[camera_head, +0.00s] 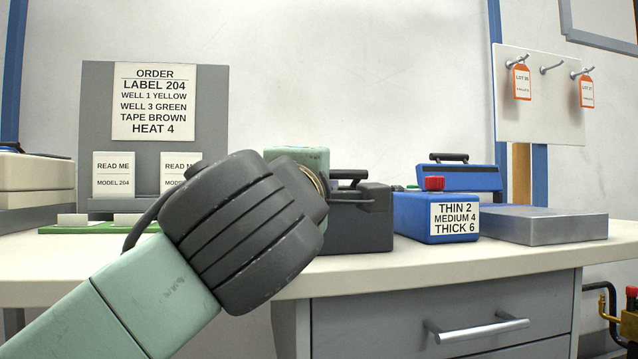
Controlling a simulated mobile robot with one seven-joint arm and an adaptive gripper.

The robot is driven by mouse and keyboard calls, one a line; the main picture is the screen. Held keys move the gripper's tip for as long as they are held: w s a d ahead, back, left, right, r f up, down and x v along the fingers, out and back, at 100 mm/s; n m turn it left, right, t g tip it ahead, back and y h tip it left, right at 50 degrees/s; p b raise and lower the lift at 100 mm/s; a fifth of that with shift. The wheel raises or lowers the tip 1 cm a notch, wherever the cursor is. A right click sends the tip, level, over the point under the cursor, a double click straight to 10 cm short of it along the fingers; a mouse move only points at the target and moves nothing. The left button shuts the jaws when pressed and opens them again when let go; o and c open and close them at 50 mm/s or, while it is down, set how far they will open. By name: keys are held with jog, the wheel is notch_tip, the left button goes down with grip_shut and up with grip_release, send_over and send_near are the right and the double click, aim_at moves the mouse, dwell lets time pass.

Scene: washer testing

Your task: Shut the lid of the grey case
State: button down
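The grey case (365,230) is a dark grey box on the bench, right of the picture's middle. Its left part is hidden behind my arm.
Right of the case stands a blue machine (412,228) with a red knob (434,183) and a thickness label. A flat metal block (540,225) lies farther right. A grey order board (98,140) and green tray (85,229) are at left. A drawer (440,325) is under the bench.

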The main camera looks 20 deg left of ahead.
jog(key=shift+f, duration=0.5)
jog(key=c, duration=1.7)
grip_release()
jog(key=shift+r, duration=0.1)
jog(key=shift+o, duration=0.2)
jog(key=r+v, duration=0.1)
jog(key=v, duration=0.6)
jog(key=shift+s+f, duration=0.2)
jog(key=shift+f, duration=0.3)
